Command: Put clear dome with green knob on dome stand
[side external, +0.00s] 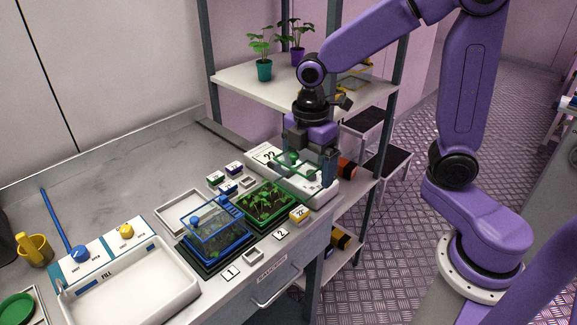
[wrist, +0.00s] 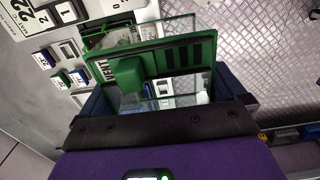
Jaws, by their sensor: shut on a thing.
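The clear dome with the green knob (wrist: 125,74) fills the upper middle of the wrist view, with a green rim (wrist: 205,48) and dark vent slots. My gripper (side external: 309,168) is shut on it; dark fingers flank it in the wrist view (wrist: 165,98). In the side view the dome (side external: 286,166) is over the white unit marked 22 (side external: 259,155) at the bench's right end. I cannot tell whether it touches that unit. No stand is labelled; a shallow white frame (side external: 168,203) lies left of the planted trays, and I cannot tell whether it is the dome stand.
A green tray of seedlings (side external: 246,211) stands uncovered by card 2. A blue-topped clear dome (side external: 203,213) covers the tray by card 1. Small coloured blocks (side external: 234,168) lie between. A white sink-like basin (side external: 130,300) is front left. A shelf rack (side external: 235,78) with potted plants stands behind.

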